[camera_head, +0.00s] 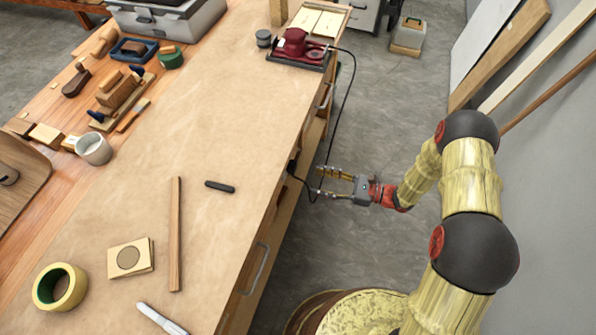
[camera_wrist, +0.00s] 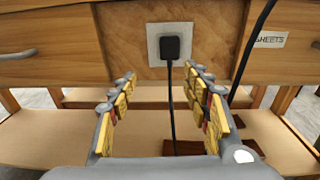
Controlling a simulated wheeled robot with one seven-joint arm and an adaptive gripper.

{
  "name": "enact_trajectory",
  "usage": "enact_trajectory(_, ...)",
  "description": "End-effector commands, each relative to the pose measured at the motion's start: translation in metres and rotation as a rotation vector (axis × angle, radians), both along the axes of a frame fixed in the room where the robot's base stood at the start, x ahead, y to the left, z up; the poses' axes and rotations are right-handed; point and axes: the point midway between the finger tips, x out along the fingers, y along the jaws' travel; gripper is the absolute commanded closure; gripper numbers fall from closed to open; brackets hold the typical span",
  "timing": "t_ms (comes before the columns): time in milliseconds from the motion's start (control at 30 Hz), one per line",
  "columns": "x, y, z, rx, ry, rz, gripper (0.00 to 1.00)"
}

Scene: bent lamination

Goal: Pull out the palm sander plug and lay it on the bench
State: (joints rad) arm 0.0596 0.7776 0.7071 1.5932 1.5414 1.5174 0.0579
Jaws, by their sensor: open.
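The palm sander (camera_head: 299,44) is dark red and sits at the far right end of the bench (camera_head: 232,95). Its black cord (camera_head: 343,100) hangs over the bench's right side and runs down to the plug near my gripper. In the wrist view the black plug (camera_wrist: 171,47) is seated in a pale square socket plate (camera_wrist: 155,43) on the wooden bench side, its cord hanging straight down. My gripper (camera_head: 322,182) is open at the bench's right side. In the wrist view its two fingers (camera_wrist: 155,82) stand either side of the cord, short of the plug, with nothing held.
The middle of the bench top is clear. A shelf (camera_wrist: 270,140) lies below the socket.

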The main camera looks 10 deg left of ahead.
Motion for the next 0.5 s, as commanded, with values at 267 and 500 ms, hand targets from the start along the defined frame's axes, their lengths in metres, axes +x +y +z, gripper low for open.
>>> enact_trajectory(267, 0.014, 0.000, 0.016, 0.058, 0.002, -0.047, 0.52)
enact_trajectory(500, 0.014, 0.000, 0.016, 0.056, 0.004, -0.046, 0.52)
